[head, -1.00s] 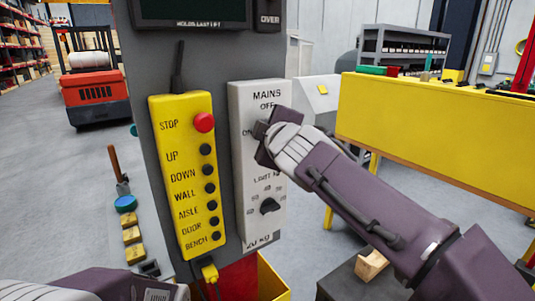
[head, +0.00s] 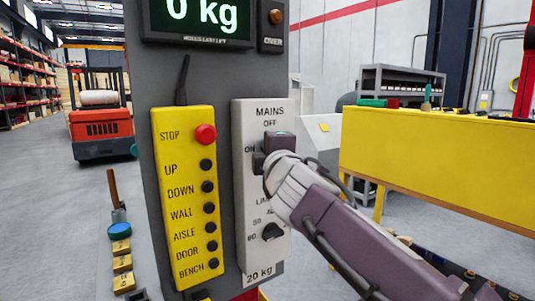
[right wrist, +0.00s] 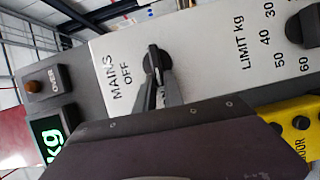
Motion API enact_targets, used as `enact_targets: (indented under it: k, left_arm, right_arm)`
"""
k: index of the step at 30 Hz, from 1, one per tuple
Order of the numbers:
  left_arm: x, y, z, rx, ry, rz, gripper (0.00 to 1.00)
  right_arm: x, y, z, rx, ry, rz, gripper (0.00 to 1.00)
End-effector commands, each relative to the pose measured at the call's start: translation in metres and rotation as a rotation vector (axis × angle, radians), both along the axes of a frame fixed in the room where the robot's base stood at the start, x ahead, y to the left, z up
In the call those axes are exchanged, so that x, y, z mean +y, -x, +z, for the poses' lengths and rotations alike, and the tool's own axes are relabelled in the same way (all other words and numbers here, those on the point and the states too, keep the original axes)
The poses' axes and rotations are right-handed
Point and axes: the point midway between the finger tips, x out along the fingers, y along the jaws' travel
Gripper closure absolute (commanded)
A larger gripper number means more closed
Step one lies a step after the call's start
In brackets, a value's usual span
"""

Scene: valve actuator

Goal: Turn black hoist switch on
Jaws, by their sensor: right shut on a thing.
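The black hoist switch (right wrist: 152,62) is a knob on the light grey MAINS panel (head: 247,190), between OFF at the top and ON at the left in the head view. It shows in the right wrist view with the fingers of my right gripper (right wrist: 160,88) closed on its sides. In the head view my right gripper (head: 264,161) covers most of the switch. The display (head: 192,15) above is lit green and reads 0 kg. My left gripper is not in view.
A yellow pendant panel (head: 185,195) with a red STOP button (head: 205,134) and several black buttons is close left. A black limit knob (head: 271,231) sits below the switch. A yellow bench (head: 440,155) stands right; a red forklift (head: 100,122) is far left.

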Motion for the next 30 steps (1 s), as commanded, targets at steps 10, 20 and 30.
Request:
enact_targets:
  k: [10,20,30]
  left_arm:
    - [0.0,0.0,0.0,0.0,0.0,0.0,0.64]
    - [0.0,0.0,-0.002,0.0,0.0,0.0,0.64]
    - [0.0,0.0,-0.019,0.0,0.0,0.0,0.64]
  right_arm:
    - [0.0,0.0,0.0,0.001,-0.001,0.001,0.65]
    - [0.0,0.003,0.0,-0.001,-0.001,0.002,0.65]
    - [-0.016,0.07,-0.001,-0.002,-0.003,0.005,0.65]
